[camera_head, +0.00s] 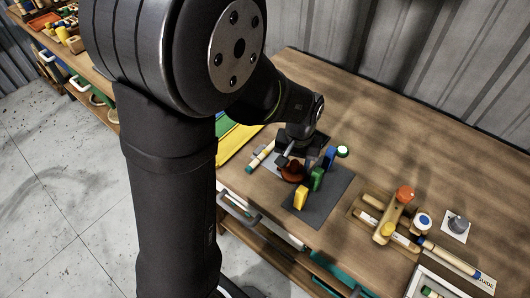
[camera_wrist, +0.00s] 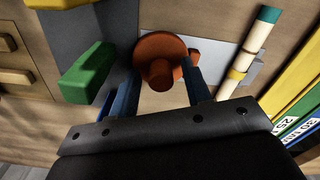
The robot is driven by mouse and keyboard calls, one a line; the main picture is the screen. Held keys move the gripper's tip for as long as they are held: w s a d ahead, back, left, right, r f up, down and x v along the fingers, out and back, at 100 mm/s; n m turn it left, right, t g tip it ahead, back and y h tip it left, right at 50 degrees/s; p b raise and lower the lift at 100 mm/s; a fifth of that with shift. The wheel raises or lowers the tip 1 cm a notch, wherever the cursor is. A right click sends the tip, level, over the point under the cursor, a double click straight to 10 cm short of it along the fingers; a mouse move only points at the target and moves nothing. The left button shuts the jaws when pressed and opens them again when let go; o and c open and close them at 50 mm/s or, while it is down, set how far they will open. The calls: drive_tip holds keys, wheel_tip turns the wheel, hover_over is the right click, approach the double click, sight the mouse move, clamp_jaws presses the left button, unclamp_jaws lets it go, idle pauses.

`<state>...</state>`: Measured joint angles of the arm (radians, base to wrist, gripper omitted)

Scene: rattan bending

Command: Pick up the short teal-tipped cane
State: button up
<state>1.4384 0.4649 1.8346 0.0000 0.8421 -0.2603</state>
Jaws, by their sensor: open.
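A pale cane (camera_head: 260,157) with a teal tip and a yellow band lies on a light grey plate, left of my gripper in the head view. It also shows in the wrist view (camera_wrist: 252,46), slanting at the right, with its teal end at the top. My gripper (camera_wrist: 163,92) is open, with two blue fingers apart. An orange-red round knob (camera_wrist: 160,48) shows between and beyond the fingers; I cannot tell whether they touch it. The cane is outside the fingers. In the head view, my gripper (camera_head: 289,160) is partly hidden by the wrist.
Green (camera_head: 317,179), yellow (camera_head: 301,197) and blue (camera_head: 330,157) blocks stand on a dark mat (camera_head: 328,204). A wooden fixture (camera_head: 368,217) with an orange knob stands to the right, near another banded cane (camera_head: 452,258). Yellow and green flat items (camera_head: 233,140) lie left. The back table is clear.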

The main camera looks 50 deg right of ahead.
sight(273, 143)
drive_tip(key=shift+o, duration=0.2)
idle(0.4)
drive_tip(key=shift+n+h, duration=0.6)
drive_tip(key=shift+h, duration=0.3)
drive_tip(key=w+r, duration=0.1)
drive_tip(key=w+d+r, duration=0.1)
drive_tip(key=w+r, duration=0.1)
drive_tip(key=shift+w+d+r, duration=0.1)
drive_tip(key=shift+d, duration=0.2)
drive_tip(key=w+a+r+m+h, duration=0.1)
drive_tip(key=w+a+r+m, duration=0.15)
drive_tip(key=w+r, duration=0.2)
drive_tip(key=w+a+r+m+h, duration=0.2)
drive_tip(key=w+r+m, duration=0.1)
drive_tip(key=r, duration=0.3)
drive_tip(key=x, duration=1.7)
drive_tip(key=shift+a+f, duration=0.1)
drive_tip(key=shift+f, duration=0.05)
drive_tip(key=shift+f, duration=0.1)
drive_tip(key=shift+c, duration=0.3)
clamp_jaws()
